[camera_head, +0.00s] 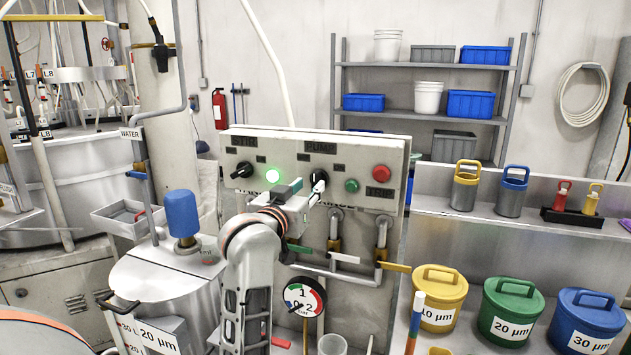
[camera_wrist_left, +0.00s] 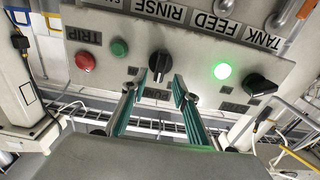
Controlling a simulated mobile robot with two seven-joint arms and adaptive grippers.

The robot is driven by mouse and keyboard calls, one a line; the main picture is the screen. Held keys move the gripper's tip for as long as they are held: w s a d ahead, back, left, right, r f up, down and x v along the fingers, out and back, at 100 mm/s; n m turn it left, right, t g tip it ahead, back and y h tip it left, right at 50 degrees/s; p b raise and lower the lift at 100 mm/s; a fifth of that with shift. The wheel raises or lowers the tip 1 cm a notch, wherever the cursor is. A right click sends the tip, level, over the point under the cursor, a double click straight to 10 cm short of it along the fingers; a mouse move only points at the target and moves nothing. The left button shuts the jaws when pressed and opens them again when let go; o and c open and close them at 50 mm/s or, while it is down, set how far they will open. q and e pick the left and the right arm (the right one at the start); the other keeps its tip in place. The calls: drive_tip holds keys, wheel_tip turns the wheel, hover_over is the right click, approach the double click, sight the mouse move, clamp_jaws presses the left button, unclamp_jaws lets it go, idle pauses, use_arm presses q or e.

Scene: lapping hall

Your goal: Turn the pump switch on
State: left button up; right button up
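The pump switch (camera_head: 319,176) is a black rotary knob under the PUMP label on the grey control panel (camera_head: 350,222). It also shows in the left wrist view (camera_wrist_left: 159,63), upside down, with its grip bar roughly upright. My left gripper (camera_head: 311,194) is in front of the panel, close to this knob. In the left wrist view its green-padded fingers (camera_wrist_left: 157,82) stand apart, one on each side of the knob's lower part, with gaps visible. It holds nothing. Exact depth to the knob is unclear. My right gripper is in neither view.
The STIR knob (camera_head: 243,170) and a glowing green lamp (camera_head: 273,176) are left of the pump switch. A green button (camera_head: 351,185) and red TRIP button (camera_head: 381,172) are right. Valves, pipes and a gauge (camera_head: 304,297) lie below. Lidded buckets (camera_head: 440,298) stand at right.

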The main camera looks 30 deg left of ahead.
sight(314, 182)
use_arm(q)
drive_tip(key=x, duration=0.6)
drive_tip(key=shift+f, duration=0.1)
clamp_jaws()
